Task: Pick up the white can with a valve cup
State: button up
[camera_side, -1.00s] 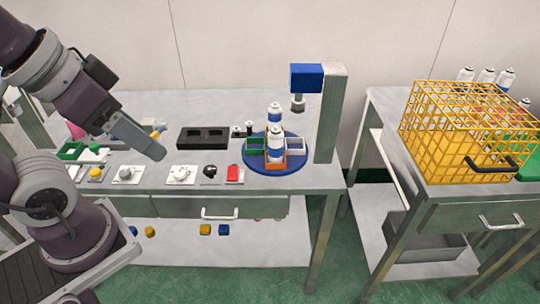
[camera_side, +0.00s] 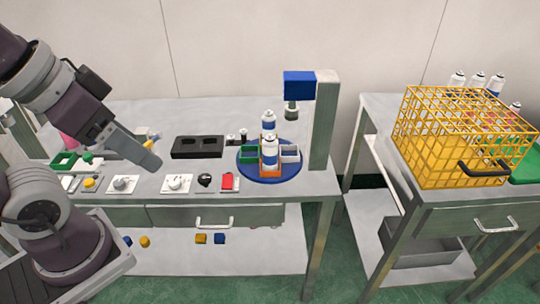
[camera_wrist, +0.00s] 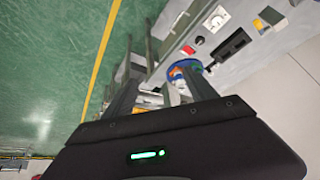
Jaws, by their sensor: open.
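Two white cans with blue bands stand upright on a blue round turntable (camera_side: 245,172), a rear can (camera_side: 268,119) and a front can (camera_side: 271,155). The front can stands at an orange holder (camera_side: 263,174). Whether either can has a valve cup is too small to tell. My gripper (camera_side: 151,162) is above the left part of the table, apart from the cans and well to their left. In the wrist view, my gripper (camera_wrist: 163,78) has its two fingers spread with nothing held; the turntable (camera_wrist: 176,73) shows beyond them, partly hidden by a finger.
A grey post with a blue head (camera_side: 300,85) stands just right of the turntable. A black block (camera_side: 197,147) lies to its left. Small parts on plates, including a red piece (camera_side: 227,181), line the front edge. A yellow wire crate (camera_side: 440,165) stands on the right table.

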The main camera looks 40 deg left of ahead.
jog(key=n+t+y, duration=0.2)
jog(key=n+t, duration=0.1)
jog(key=t, duration=0.2)
send_over(267, 150)
jog(key=s+d, duration=0.2)
jog(key=s, duration=0.1)
notch_tip(267, 150, down, 16)
jog(key=f+t, duration=0.1)
jog(key=f, duration=0.1)
jog(key=w+a+f, duration=0.1)
jog(key=f, duration=0.1)
jog(key=f+t, duration=0.1)
jog(key=f, duration=0.1)
jog(key=shift+w+a+f+m+t+y, duration=0.25)
jog(key=shift+a+f+m+t+y, duration=0.05)
jog(key=shift+a+f+m, duration=0.1)
jog(key=x, duration=0.7)
jog(key=shift+a+f, duration=0.1)
jog(key=shift+a, duration=0.1)
grip_shut()
